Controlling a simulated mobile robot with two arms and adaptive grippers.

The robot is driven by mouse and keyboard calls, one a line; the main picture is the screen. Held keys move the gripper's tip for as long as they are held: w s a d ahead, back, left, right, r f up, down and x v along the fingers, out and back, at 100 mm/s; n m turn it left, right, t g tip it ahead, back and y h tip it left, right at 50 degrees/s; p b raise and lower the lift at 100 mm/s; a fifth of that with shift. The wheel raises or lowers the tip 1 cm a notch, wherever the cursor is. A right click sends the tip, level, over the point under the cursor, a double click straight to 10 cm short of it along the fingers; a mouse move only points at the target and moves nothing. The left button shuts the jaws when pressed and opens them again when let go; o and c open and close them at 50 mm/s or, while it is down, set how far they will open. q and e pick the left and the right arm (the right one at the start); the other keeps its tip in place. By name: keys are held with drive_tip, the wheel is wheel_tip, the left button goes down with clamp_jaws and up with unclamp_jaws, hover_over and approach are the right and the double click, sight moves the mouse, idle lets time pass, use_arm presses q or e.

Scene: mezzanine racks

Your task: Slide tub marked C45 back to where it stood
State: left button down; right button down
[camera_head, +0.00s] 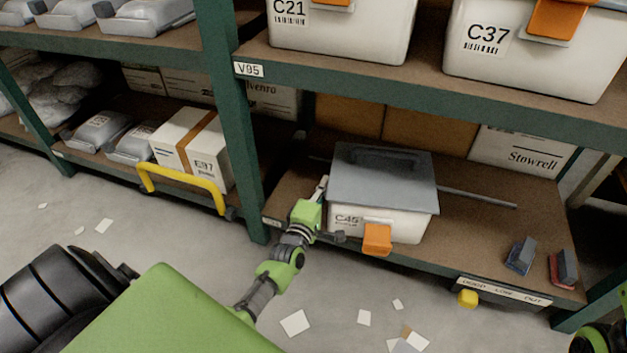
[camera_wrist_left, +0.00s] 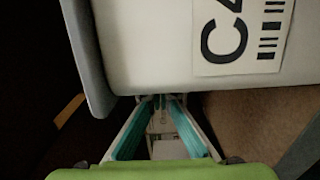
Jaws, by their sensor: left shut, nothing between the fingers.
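The tub marked C45 (camera_head: 410,226) is white with a grey lid and an orange front latch. It stands upright on the lower shelf, close to the front edge.
A thin dark rod (camera_head: 480,197) lies across the shelf beside the tub. Cartons (camera_head: 520,152) stand behind it. A green upright (camera_head: 235,130) stands left.

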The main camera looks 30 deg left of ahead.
sight(378, 196)
use_arm(q)
drive_tip(key=w+d, duration=0.1)
drive_tip(key=d, duration=0.2)
drive_tip(key=w+d, duration=0.2)
drive_tip(key=d, duration=0.1)
drive_tip(key=w+d, duration=0.1)
drive_tip(key=d, duration=0.2)
drive_tip(key=shift+w+d, duration=0.25)
drive_tip(key=shift+d, duration=0.15)
